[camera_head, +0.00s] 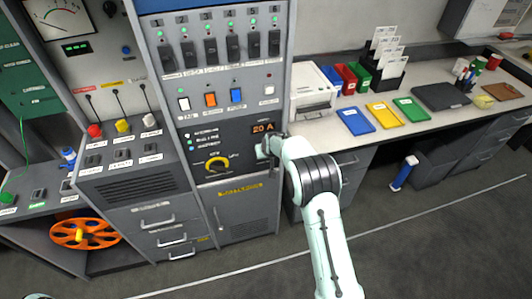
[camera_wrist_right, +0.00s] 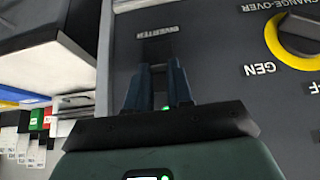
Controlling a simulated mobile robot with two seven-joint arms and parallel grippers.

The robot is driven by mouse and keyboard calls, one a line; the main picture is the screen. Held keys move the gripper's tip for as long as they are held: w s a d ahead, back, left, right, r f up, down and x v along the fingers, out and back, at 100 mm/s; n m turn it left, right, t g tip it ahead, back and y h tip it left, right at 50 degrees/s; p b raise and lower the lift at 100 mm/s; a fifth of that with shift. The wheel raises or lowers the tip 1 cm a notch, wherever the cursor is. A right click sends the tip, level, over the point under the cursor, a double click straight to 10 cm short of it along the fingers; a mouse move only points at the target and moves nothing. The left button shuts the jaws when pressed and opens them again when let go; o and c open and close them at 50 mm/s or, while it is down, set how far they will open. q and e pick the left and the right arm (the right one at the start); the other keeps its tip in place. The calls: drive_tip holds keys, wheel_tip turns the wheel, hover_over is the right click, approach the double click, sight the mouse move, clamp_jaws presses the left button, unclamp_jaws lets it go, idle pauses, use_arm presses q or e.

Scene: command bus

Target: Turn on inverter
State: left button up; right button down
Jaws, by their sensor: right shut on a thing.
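The inverter control sits on the grey power panel (camera_head: 198,198), just below the orange "20 A" display (camera_head: 263,126). In the head view my right gripper (camera_head: 264,149) is against the panel and hides the control. In the right wrist view an upside-down label reading "INVERTER" (camera_wrist_right: 158,33) shows just beyond the fingertips. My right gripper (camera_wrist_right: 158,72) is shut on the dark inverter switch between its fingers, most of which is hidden. A small green light shows near the finger bases. The switch's position cannot be told. My left gripper is not in view.
The yellow change-over knob (camera_head: 216,164) is left of my gripper, and also shows in the wrist view (camera_wrist_right: 290,45). A row of black breakers (camera_head: 231,48) with green lights is above. A printer (camera_head: 313,92) and coloured folders (camera_head: 381,114) lie on the right-hand counter.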

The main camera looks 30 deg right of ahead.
drive_tip(key=c, duration=1)
unclamp_jaws()
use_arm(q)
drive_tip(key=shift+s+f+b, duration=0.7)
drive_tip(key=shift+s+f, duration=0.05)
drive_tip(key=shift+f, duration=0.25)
use_arm(e)
drive_tip(key=v, duration=1.3)
drive_tip(key=shift+s, duration=0.15)
drive_tip(key=shift+r, duration=0.15)
